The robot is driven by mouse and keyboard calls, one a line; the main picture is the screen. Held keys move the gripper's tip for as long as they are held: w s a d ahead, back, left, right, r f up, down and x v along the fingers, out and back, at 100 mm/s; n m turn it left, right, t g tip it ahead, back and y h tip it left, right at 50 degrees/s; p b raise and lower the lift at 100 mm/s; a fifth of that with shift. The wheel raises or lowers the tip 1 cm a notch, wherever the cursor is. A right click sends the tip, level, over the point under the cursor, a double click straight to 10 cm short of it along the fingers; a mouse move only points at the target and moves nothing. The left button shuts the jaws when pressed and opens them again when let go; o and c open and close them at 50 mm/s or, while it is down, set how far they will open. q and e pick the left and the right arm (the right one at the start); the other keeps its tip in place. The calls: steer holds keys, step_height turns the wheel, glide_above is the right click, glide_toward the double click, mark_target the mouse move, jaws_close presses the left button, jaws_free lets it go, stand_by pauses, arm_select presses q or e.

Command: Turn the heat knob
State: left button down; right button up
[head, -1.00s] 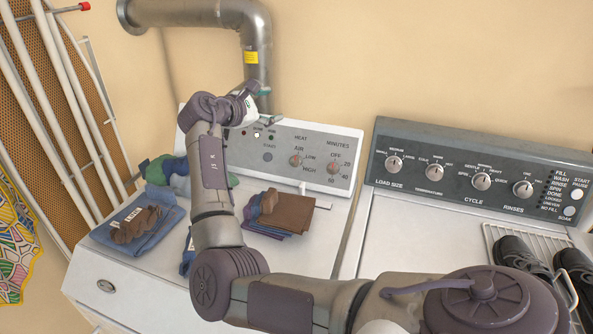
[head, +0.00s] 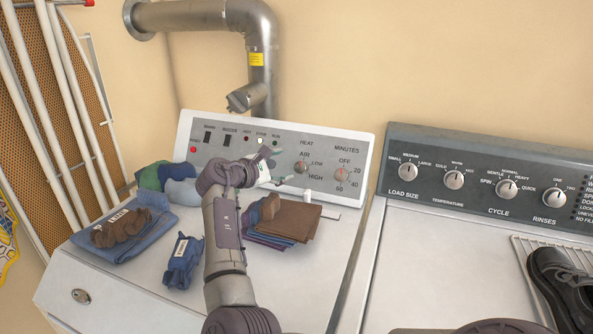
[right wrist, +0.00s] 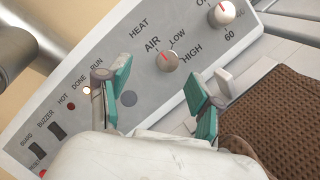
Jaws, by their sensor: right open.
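The heat knob (head: 301,167) is a small round grey knob on the dryer's control panel (head: 222,146), among the labels AIR, LOW and HIGH. It also shows in the right wrist view (right wrist: 167,61), with a red mark on its face towards the AIR side. My right gripper (head: 279,167) is just left of the knob in the head view. In the right wrist view, its two teal-padded fingers (right wrist: 160,86) are apart with nothing between them. The knob appears beyond the gap, and I see no contact. My left gripper is not in view.
The minutes knob (head: 341,174) is right of the heat knob. Folded brown cloths (head: 297,222), a blue bundle (head: 183,262) and a folded blue cloth (head: 150,235) lie on the dryer top. The washer panel (head: 490,160) and a rack with dark shoes (head: 560,280) are at right.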

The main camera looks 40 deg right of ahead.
mark_target(298, 168)
steer(key=d+f, duration=0.1)
steer(key=d, duration=0.1)
steer(key=w+d+f, duration=0.1)
steer(key=d+f, duration=0.2)
steer(key=d, duration=0.2)
steer(key=shift+w+d+f+p, duration=0.1)
steer(key=shift+w+f+p, duration=0.15)
steer(key=shift+p, duration=0.15)
steer(key=c, duration=1.1)
